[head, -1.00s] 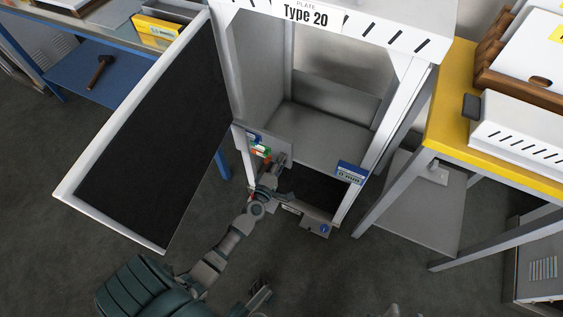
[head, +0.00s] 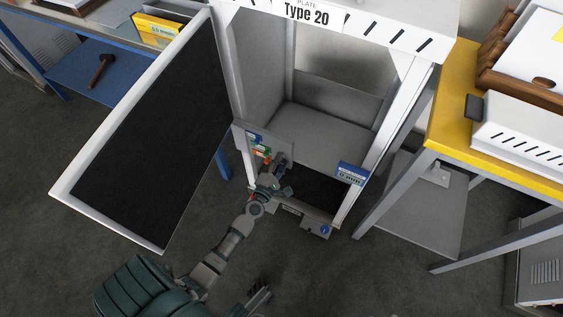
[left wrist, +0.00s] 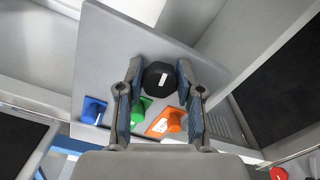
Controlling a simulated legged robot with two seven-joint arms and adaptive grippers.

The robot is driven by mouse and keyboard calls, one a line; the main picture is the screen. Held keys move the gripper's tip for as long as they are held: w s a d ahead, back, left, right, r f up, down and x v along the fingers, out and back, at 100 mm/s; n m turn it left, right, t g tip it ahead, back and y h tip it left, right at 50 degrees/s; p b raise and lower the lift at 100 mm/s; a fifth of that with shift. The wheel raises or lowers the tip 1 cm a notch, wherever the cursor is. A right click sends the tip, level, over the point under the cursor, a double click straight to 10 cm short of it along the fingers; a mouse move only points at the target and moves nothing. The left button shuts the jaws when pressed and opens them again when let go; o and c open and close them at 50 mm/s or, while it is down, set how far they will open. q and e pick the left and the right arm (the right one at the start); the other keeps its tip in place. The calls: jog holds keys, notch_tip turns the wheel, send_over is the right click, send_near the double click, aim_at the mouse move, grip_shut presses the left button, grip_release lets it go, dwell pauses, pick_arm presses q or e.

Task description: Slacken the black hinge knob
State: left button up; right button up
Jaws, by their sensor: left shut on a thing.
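The black hinge knob (left wrist: 159,78), with a white mark on its face, sits on a grey panel (left wrist: 105,50) in the left wrist view. My left gripper (left wrist: 158,82) has one finger on each side of the knob and is shut on it. In the head view my left gripper (head: 279,164) is at the panel (head: 285,138) low on the left of the white frame, and it hides the black knob. A dark gripper part (head: 260,293), seemingly my right gripper, shows at the bottom of the head view; its jaw state is unclear.
A red knob (left wrist: 279,173) is at lower right. The open door (head: 150,135) stands left of my arm; a yellow-topped table (head: 450,135) is at right.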

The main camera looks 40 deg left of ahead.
pick_arm(q)
jog(key=shift+s+a+f, duration=0.15)
jog(key=shift+s+f, duration=0.05)
jog(key=shift+f, duration=0.2)
jog(key=o, duration=1.2)
jog(key=shift+c, duration=0.2)
jog(key=shift+r, duration=0.1)
jog(key=shift+w, duration=0.1)
jog(key=v, duration=1.2)
jog(key=shift+a, duration=0.1)
